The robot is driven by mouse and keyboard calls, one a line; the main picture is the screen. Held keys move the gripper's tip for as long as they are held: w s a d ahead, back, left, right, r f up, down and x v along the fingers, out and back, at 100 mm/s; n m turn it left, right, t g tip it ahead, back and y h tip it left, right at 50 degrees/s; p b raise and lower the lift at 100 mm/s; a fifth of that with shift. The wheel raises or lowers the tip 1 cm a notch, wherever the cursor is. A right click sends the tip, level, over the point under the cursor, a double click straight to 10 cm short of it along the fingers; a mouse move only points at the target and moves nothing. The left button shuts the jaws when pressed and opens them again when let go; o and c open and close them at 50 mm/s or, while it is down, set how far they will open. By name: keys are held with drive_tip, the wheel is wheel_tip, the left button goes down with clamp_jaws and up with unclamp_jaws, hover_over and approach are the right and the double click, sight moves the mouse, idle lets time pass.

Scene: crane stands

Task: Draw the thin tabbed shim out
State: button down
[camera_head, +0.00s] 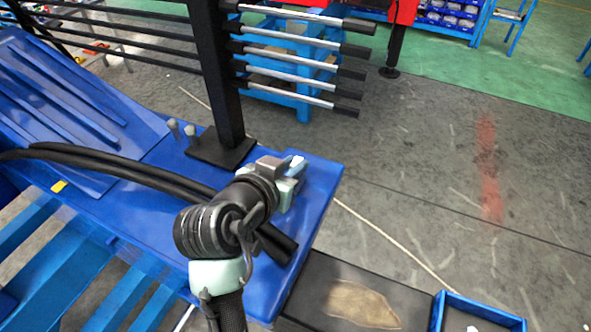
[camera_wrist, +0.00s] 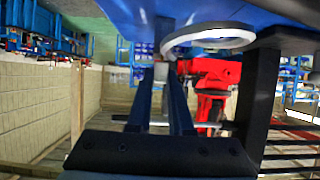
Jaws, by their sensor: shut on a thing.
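My gripper (camera_head: 292,172) is over the front right end of the blue bench top in the head view, mostly hidden behind my own wrist. In the wrist view its two fingers (camera_wrist: 161,78) are closed together on a small pale piece between their tips, which looks like the tab of the shim. A thin pale grey ring (camera_wrist: 208,38), which seems to be the shim, lies just beyond the fingertips, close under a blue surface. I cannot tell whether the ring touches that surface. The shim cannot be made out in the head view.
A black post (camera_head: 218,75) on a square foot stands on the blue bench (camera_head: 318,195), behind my gripper. Black-ended bars (camera_head: 300,60) reach right from it. Two grey pegs (camera_head: 182,133) stand left of the foot.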

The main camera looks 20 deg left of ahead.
drive_tip(key=shift+r, duration=0.15)
drive_tip(key=shift+r+p, duration=3.1)
drive_tip(key=shift+r, duration=0.05)
drive_tip(key=shift+f, duration=0.1)
